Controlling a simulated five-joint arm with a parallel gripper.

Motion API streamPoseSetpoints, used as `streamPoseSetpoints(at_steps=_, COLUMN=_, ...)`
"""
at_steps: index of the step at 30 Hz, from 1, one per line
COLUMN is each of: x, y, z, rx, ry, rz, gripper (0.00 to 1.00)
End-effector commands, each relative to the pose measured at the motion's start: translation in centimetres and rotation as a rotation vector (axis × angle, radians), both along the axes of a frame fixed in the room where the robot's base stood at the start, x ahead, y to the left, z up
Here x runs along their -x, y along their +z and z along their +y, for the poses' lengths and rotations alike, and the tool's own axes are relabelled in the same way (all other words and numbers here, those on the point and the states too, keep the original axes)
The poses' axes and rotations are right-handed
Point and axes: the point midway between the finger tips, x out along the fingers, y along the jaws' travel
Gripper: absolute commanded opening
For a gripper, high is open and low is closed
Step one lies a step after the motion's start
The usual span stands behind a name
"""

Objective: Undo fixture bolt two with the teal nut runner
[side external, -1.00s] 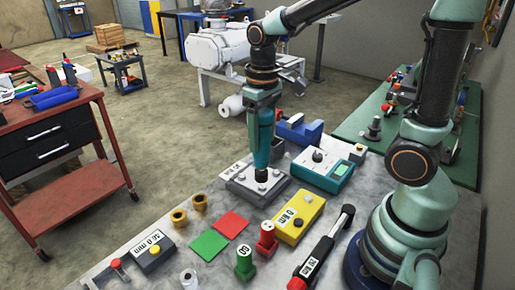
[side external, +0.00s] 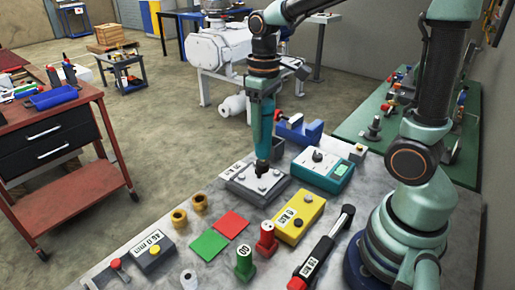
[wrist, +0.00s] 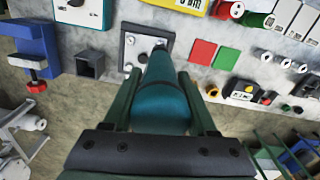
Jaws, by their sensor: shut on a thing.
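My gripper (side external: 263,97) is shut on the teal nut runner (side external: 263,135), which points down, slightly tilted. The runner also shows large in the wrist view (wrist: 160,95), between the two fingers. Its dark tip hangs over the grey fixture plate (side external: 240,189) on the bench. Bolt heads show on the plate, and in the wrist view the plate (wrist: 133,33) has bolts near its corners. The tip hides part of the plate. I cannot tell which bolt is number two, or whether the tip touches a bolt.
A teal-and-white meter (side external: 323,170), a yellow box (side external: 299,217) and a blue vise (side external: 303,130) stand around the plate. Green (side external: 209,243) and red (side external: 231,223) squares and brass fittings (side external: 179,217) lie in front. A torque wrench (side external: 325,250) lies at right.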

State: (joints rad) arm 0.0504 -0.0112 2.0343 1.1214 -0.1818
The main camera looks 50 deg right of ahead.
Motion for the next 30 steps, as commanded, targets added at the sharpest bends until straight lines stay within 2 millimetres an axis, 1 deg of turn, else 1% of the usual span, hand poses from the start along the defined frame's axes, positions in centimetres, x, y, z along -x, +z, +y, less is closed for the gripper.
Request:
streamPoseSetpoints(at_steps=8, x=0.0, y=-0.5, z=0.0, rx=0.0, ry=-0.001, rz=-0.001, gripper=0.0)
streamPoseSetpoints(at_steps=24, x=0.0, y=-4.0, z=0.0, rx=0.0, ry=-0.001, rz=0.0, gripper=0.0)
streamPoseSetpoints(at_steps=30, x=0.0, y=-5.0, z=0.0, rx=0.0, ry=-0.001, rz=-0.001, gripper=0.0)
